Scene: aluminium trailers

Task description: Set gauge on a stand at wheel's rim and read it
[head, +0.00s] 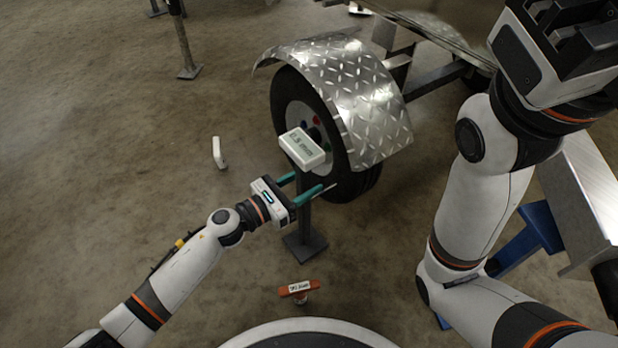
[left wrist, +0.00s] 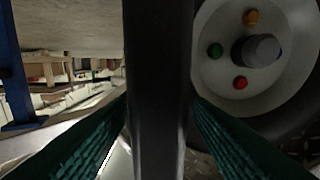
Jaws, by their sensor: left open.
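A white gauge (head: 304,148) with a green-grey display sits on top of a dark stand (head: 305,215), in front of the wheel's pale rim (head: 295,107). The display shows digits followed by "mm"; the first digits are too blurred to read surely. My left gripper (head: 306,188) is open, its green fingers on either side of the stand's post below the gauge. In the left wrist view the dark post (left wrist: 160,90) stands between the two fingers, with the rim and its coloured nuts (left wrist: 215,50) behind. My right gripper (head: 578,42) is raised at the upper right; its fingers are unclear.
A diamond-plate fender (head: 355,85) covers the tyre's top. An orange-red labelled object (head: 298,288) is on the floor in front of me. A small white object (head: 218,153) stands at left. Blue and metal trailer parts (head: 530,235) are at right. Floor at left is mostly clear.

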